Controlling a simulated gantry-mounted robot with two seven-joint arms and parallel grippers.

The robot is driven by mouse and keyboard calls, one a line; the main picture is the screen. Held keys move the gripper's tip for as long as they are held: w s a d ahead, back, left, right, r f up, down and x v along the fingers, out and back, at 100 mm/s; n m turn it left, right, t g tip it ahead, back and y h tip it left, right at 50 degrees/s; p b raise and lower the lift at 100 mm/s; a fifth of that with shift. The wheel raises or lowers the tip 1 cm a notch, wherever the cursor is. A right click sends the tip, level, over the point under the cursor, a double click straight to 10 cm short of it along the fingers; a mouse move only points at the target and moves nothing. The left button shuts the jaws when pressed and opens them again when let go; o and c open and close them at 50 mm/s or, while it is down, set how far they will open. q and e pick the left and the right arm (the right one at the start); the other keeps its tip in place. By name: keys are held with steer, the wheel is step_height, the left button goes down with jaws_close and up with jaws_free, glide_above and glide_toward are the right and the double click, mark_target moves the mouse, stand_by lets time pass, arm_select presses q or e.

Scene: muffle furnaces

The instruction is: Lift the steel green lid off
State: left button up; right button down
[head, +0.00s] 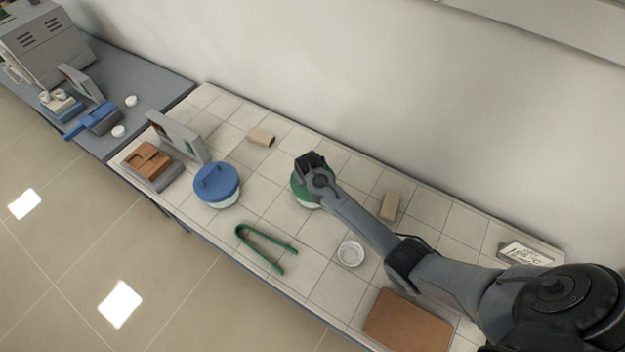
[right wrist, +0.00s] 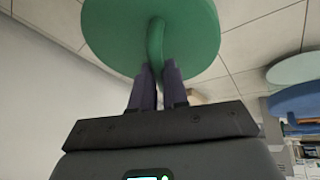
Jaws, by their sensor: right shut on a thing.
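The green lid (head: 300,188) is a round disc over a pale container (head: 307,205) on the tiled bench, mostly covered by my right gripper in the head view. My right gripper (head: 308,168) comes down on it from above. In the right wrist view the green lid (right wrist: 125,35) fills the top, and the two dark fingers (right wrist: 158,82) are shut on its upright green handle. The wrist picture appears upside down. I cannot tell whether the lid touches the container's rim. My left gripper is not in view.
A blue-lidded pot (head: 216,183) stands to the left. Green tongs (head: 265,248), a small round dish (head: 350,253), tan blocks (head: 390,206) and a brown board (head: 407,322) lie around. A tray with brown pieces (head: 150,162) is at the left end. A wall runs behind.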

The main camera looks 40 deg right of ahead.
steer(key=shift+r, duration=0.1)
steer(key=shift+r, duration=0.5)
steer(key=r, duration=0.3)
steer(key=shift+s+d+r, duration=0.15)
steer(key=shift+s+d, duration=0.1)
steer(key=s+d+r+p, duration=0.5)
steer(key=s+r, duration=0.3)
steer(key=r, duration=0.2)
steer(key=shift+s+d+r, duration=0.25)
steer(key=shift+s+d, duration=0.05)
steer(key=shift+d, duration=0.6)
